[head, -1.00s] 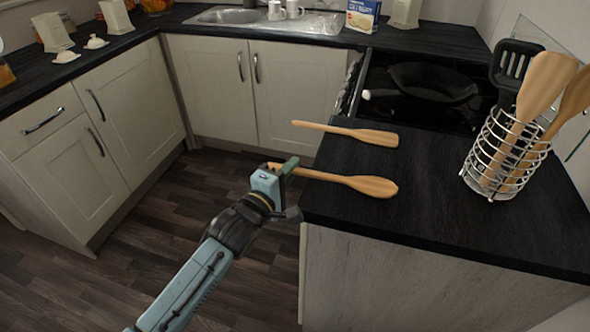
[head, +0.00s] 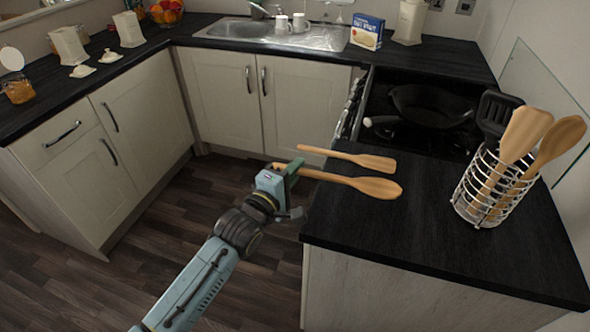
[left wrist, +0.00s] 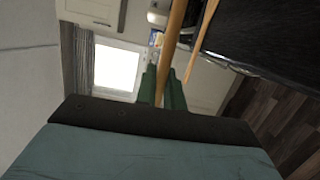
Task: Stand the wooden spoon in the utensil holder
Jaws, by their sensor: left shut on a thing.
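The wooden spoon (head: 372,187) lies level at the left edge of the dark counter, its bowl end over the counter and its handle toward the left. My left gripper (head: 287,171) is shut on the handle end, just off the counter edge. In the left wrist view the handle (left wrist: 173,45) runs up from between the green fingers (left wrist: 161,88). Whether the spoon touches the counter is hard to tell. The utensil holder (head: 490,190), a round silver wire basket, stands upright on the right of the counter. My right gripper is not in view.
A wooden spatula (head: 362,159) lies just behind the spoon. The holder contains a black slotted turner (head: 497,110) and two wooden utensils (head: 527,130). A black pan (head: 432,104) sits on the stove behind. The counter (head: 410,235) in front of the holder is clear.

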